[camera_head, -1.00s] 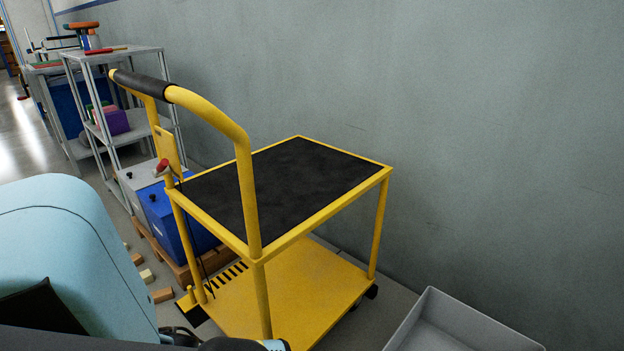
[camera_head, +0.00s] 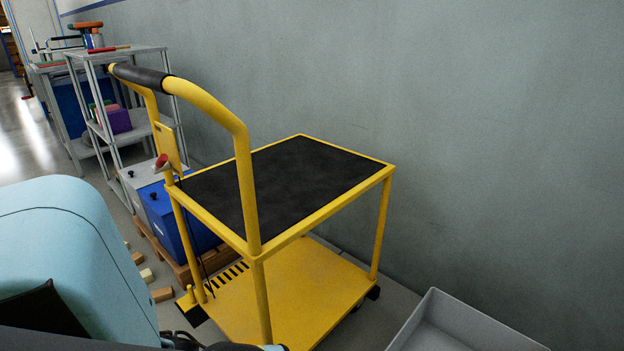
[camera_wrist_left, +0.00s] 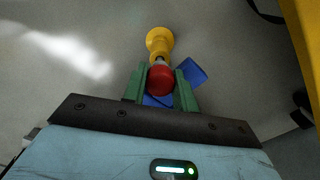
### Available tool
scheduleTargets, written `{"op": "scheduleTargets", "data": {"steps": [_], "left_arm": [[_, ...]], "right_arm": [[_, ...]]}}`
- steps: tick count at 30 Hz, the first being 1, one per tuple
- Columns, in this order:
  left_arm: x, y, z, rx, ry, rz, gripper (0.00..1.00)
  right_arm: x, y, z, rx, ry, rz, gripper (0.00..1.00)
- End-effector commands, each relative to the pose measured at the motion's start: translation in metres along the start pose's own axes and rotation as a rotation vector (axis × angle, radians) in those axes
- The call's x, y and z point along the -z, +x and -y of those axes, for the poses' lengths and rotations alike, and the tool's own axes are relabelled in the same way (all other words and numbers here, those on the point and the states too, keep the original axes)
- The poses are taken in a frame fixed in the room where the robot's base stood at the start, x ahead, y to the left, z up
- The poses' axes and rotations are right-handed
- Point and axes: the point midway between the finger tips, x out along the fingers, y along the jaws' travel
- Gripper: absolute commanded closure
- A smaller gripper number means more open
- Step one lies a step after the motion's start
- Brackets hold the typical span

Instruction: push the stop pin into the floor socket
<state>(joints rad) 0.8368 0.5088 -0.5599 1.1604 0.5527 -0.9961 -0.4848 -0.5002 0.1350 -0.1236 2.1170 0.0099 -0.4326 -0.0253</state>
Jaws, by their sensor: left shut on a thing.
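In the left wrist view my left gripper (camera_wrist_left: 160,88) has green fingers shut on a round red knob (camera_wrist_left: 161,79). I take this for the head of the stop pin. A yellow cylinder with a wider end (camera_wrist_left: 159,42) lies just beyond the knob; I cannot tell whether it is part of the pin. A blue patch (camera_wrist_left: 192,72) shows behind the fingers on the grey floor; I cannot tell whether it marks the socket. The socket hole is not visible. In the head view the pin is not seen, and my right gripper is in neither view.
A yellow trolley (camera_head: 315,225) with a black top stands by the grey wall. A grey tray (camera_head: 470,325) is at the lower right.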

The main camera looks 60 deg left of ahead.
Motion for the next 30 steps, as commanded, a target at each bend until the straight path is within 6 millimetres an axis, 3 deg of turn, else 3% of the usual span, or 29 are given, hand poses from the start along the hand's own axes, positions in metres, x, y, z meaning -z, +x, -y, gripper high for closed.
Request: {"op": "scheduleTargets", "data": {"steps": [5, 6, 11, 23, 30], "left_arm": [[0.000, 0.005, 0.000, 0.000, 0.000, 0.000, 0.92], [0.000, 0.004, 0.000, 0.000, 0.000, 0.000, 0.67], [0.000, 0.003, 0.001, 0.002, 0.000, 0.000, 0.47], [0.000, -0.001, 0.001, 0.001, 0.000, 0.000, 0.47], [0.001, -0.033, 0.001, 0.004, 0.001, -0.003, 0.47]], "right_arm": [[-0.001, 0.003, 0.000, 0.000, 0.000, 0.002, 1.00], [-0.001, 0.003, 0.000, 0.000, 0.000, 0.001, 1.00], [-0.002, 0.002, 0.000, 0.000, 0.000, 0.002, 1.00], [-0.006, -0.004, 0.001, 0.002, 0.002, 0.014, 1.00], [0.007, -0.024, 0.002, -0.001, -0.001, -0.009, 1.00]]}}
